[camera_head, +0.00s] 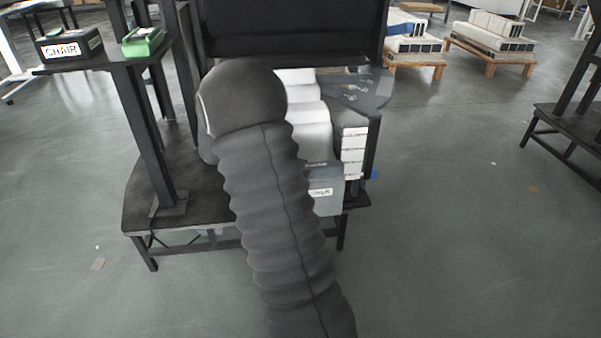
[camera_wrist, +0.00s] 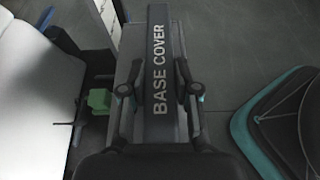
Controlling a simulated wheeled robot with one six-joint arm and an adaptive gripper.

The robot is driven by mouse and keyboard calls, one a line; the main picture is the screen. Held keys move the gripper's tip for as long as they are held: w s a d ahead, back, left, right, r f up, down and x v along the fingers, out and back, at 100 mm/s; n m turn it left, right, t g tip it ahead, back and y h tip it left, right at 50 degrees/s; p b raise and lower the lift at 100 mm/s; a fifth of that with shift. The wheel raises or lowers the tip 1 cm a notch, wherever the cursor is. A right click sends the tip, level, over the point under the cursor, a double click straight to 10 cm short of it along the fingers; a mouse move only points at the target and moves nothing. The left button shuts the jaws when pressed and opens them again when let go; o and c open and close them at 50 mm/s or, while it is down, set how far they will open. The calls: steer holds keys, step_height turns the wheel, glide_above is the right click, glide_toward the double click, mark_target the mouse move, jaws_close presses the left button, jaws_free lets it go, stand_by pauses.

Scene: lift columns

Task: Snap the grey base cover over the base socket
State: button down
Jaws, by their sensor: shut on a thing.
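In the wrist view my gripper (camera_wrist: 160,88) is shut on a dark grey bar marked BASE COVER (camera_wrist: 160,40), with one finger against each side. The wider grey body of the base cover (camera_wrist: 128,72) shows beneath the bar. A small green block (camera_wrist: 98,100) sits beside dark fittings just left of the gripper, apart from it. I cannot tell whether this is part of the base socket; no socket is clearly seen. In the head view my dark sleeved arm hides the gripper. A grey labelled box-like part (camera_head: 324,190) shows right of the arm; its label is unreadable.
A black post with a shelf holding a CHAIR box (camera_head: 70,46) and green block (camera_head: 143,42) stands left. Open floor lies right.

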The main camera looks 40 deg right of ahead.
steer(key=shift+w+d+f+b, duration=0.15)
steer(key=shift+w+d+f, duration=0.15)
steer(key=shift+w, duration=0.2)
steer(key=shift+w+d+f+b, duration=0.15)
steer(key=shift+w+d, duration=0.1)
steer(key=shift+w, duration=0.2)
steer(key=w+d+f, duration=0.2)
steer(key=w+d, duration=0.4)
steer(key=w, duration=0.4)
steer(key=shift+b, duration=0.4)
steer(key=shift+f, duration=0.15)
steer(key=shift+a+f+p, duration=0.15)
steer(key=shift+f+p, duration=0.05)
steer(key=shift+p, duration=0.2)
steer(key=shift+f+p, duration=0.4)
steer(key=shift+p, duration=0.25)
stand_by(2.2)
steer(key=shift+c, duration=1.4)
jaws_free()
